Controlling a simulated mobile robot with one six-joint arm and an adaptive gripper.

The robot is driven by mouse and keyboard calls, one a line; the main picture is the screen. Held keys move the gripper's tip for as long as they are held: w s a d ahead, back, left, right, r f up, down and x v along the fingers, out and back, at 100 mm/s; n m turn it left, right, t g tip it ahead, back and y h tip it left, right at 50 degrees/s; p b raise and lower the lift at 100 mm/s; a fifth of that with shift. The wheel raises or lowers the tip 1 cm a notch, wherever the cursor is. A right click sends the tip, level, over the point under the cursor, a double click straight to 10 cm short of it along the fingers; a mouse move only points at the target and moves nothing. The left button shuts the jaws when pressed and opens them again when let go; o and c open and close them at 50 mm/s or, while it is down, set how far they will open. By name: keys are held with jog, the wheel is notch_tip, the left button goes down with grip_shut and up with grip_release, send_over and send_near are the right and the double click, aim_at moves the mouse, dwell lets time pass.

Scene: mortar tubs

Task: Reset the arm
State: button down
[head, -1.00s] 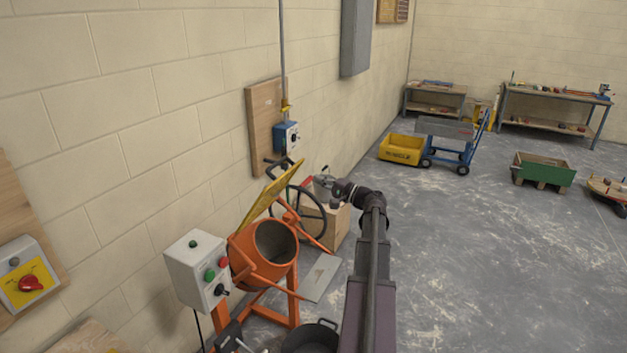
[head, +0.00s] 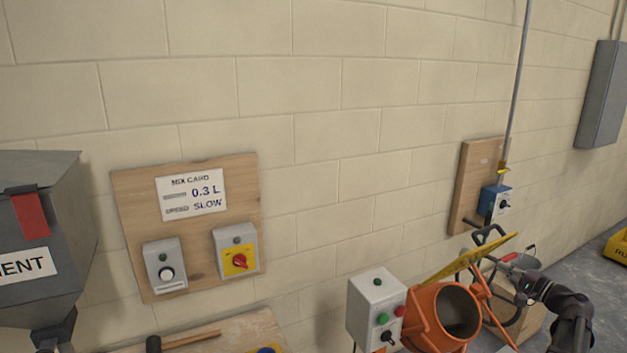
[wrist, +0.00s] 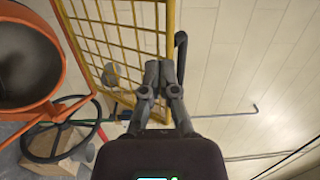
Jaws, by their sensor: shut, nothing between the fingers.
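My gripper (wrist: 159,78) is shut and empty in the wrist view, its two fingertips together in front of the yellow grid guard (wrist: 120,28) of the mixer. In the head view my gripper (head: 514,268) is small at the lower right, beside the orange mixer (head: 428,312) and its raised guard (head: 470,258). My arm reaches in from the bottom right corner there. The mixer's open drum also shows at the left of the wrist view (wrist: 62,75).
A grey control box (head: 376,305) with buttons stands left of the mixer. The wall board (head: 125,190) carries a mix card (head: 191,193) reading 0.3 L, SLOW, and two switch boxes. A grey cement hopper (head: 62,230) is at the left.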

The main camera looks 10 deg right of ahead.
jog(key=w+a+f+n+g, duration=0.1)
jog(key=a+f+n+g, duration=0.1)
jog(key=a, duration=0.7)
jog(key=w+a+f+n+g+b, duration=0.1)
jog(key=a+f+n+g, duration=0.1)
jog(key=a+f+g, duration=0.2)
jog(key=w+a+f+n+g+y+b, duration=0.1)
jog(key=a+f+n+g, duration=0.1)
jog(key=a+f, duration=0.6)
jog(key=shift+w+a+g, duration=0.1)
jog(key=shift+a+g, duration=0.35)
jog(key=shift+a, duration=1.1)
jog(key=shift+w+a+g, duration=0.1)
jog(key=shift+a+g, duration=0.35)
jog(key=shift+a, duration=1.05)
jog(key=s+a+f+n+g+h+b, duration=0.1)
jog(key=s+a+f+n+g+h, duration=0.1)
jog(key=s+a+f, duration=0.2)
jog(key=s+a+f+n+g+h+b, duration=0.1)
jog(key=s+a+f+n+g+h, duration=0.1)
jog(key=a, duration=0.6)
jog(key=s+a+f+n+g+h+b, duration=0.2)
jog(key=s+a+f+n+g+h, duration=0.1)
jog(key=s+a+f+h, duration=0.1)
jog(key=shift+s+a+f, duration=0.8)
jog(key=shift+s+a, duration=0.25)
jog(key=shift+a, duration=0.45)
jog(key=shift+d, duration=0.1)
